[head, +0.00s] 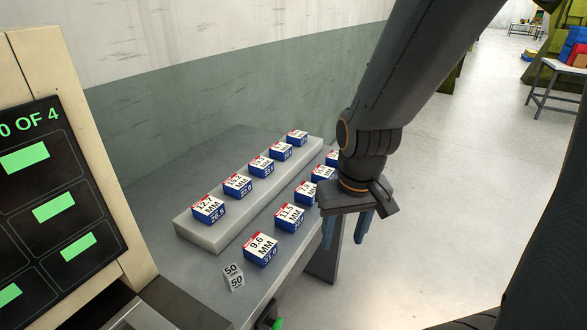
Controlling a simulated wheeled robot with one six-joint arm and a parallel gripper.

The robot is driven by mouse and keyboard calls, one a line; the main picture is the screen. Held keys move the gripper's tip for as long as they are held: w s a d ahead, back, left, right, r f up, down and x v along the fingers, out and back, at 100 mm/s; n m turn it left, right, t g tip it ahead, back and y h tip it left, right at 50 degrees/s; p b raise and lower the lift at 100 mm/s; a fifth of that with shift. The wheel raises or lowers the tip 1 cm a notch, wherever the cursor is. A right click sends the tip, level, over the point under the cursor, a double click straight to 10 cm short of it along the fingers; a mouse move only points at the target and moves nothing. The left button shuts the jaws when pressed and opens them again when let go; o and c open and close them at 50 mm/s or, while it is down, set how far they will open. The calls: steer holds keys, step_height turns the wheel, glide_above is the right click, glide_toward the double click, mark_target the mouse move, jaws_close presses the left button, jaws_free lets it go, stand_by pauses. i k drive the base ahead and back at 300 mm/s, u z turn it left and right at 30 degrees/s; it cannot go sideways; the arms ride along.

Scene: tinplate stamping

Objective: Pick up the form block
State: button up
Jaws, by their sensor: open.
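Several blue blocks with white and red labels stand in two rows on a grey table; I cannot tell which one the task means by the form block. The front row holds the 9.6 MM block (261,247) and the 11.5 MM block (290,216), with more behind them. The back row stands on a raised pale slab (222,240), with the 12.7 MM block (208,209) nearest. My gripper (344,243) is open and empty, fingers down, right of the front row near the table's right edge. It and my arm partly hide the farthest front-row block (332,158).
A small grey cube marked 50 (233,277) lies at the near end of the table (190,288). A cream machine panel with a dark screen (45,200) stands close on the left. A wall runs behind the table. Open floor (450,210) lies to the right.

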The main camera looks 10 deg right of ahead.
mark_target(306, 193)
steer(key=k, duration=0.5)
steer(key=z, duration=0.8)
steer(key=i, duration=1.05)
steer(key=u, duration=0.7)
